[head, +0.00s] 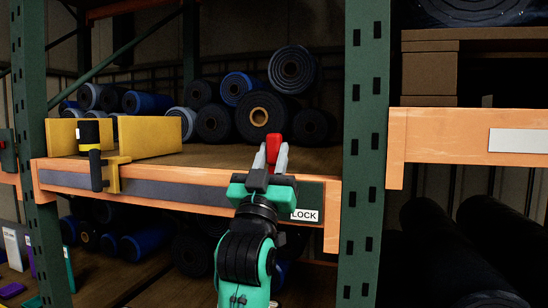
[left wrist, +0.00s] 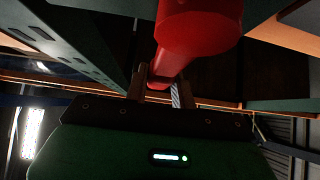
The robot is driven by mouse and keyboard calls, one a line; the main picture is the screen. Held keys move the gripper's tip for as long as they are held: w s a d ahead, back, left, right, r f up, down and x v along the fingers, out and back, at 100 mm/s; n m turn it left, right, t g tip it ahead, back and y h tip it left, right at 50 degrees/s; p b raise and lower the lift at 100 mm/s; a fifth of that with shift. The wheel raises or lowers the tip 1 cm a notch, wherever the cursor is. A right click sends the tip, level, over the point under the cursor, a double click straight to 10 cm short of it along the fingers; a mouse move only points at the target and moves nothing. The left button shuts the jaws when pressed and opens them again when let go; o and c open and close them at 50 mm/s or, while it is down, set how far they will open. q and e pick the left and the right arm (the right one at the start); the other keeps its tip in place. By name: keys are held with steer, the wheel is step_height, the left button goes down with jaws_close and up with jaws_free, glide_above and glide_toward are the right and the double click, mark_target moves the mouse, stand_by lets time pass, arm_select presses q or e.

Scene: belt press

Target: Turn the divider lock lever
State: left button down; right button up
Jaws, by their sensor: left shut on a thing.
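The divider lock lever (head: 274,148) has a red handle and stands up above the right end of the shelf's front beam. Its thick red knob fills the top of the left wrist view (left wrist: 198,38), with a thinner red shaft running down between my fingers. My left gripper (head: 271,160) is shut on the lever. The white LOCK label (head: 304,215) is partly covered by my left gripper and arm. The lever's base is hidden behind my gripper. My right gripper is in neither view.
Yellow divider plates (head: 150,137) and a black clamp handle (head: 95,168) are on the shelf's left. Rolled belts (head: 258,117) lie deeper on the shelf. A green rack post (head: 366,150) stands close on the right. Cardboard boxes (head: 430,75) sit beyond the post.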

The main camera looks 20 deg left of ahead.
arm_select(q)
steer(key=c, duration=1.2)
jaws_free()
steer(key=shift+r, duration=0.15)
steer(key=shift+o, duration=0.2)
steer(key=shift+w, duration=0.1)
steer(key=shift+a, duration=0.1)
steer(key=b+v, duration=0.6)
steer(key=v, duration=0.8)
steer(key=shift+w, duration=0.1)
